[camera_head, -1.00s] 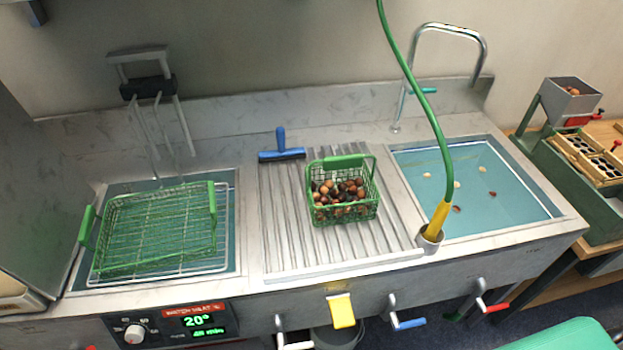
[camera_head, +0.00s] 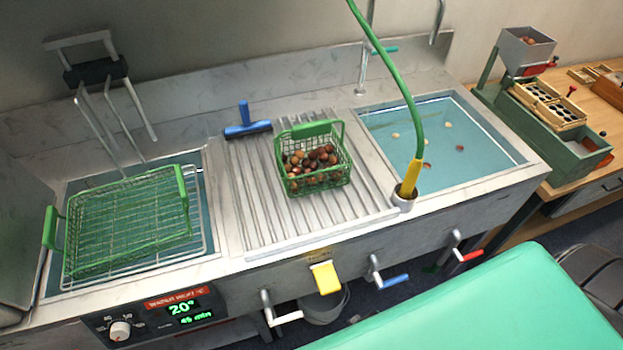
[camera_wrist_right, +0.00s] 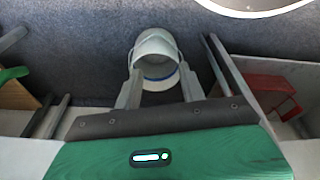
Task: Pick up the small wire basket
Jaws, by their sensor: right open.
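The small green wire basket (camera_head: 318,177) stands upright on the ribbed drainboard (camera_head: 262,217) between the two basins. Several brown chestnuts (camera_head: 312,160) lie in it, and its green handle bar shows at the back. A larger, flat green wire basket (camera_head: 128,225) lies over the left basin. My right gripper (camera_wrist_right: 160,82) shows in the right wrist view, fingers apart and empty, above the floor with a pale bucket (camera_wrist_right: 156,50) beyond it. No gripper shows in the head view, and my left gripper is out of sight.
Valve handles (camera_head: 390,280) stick out from the sink front. A hopper machine (camera_head: 545,115) stands at the right.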

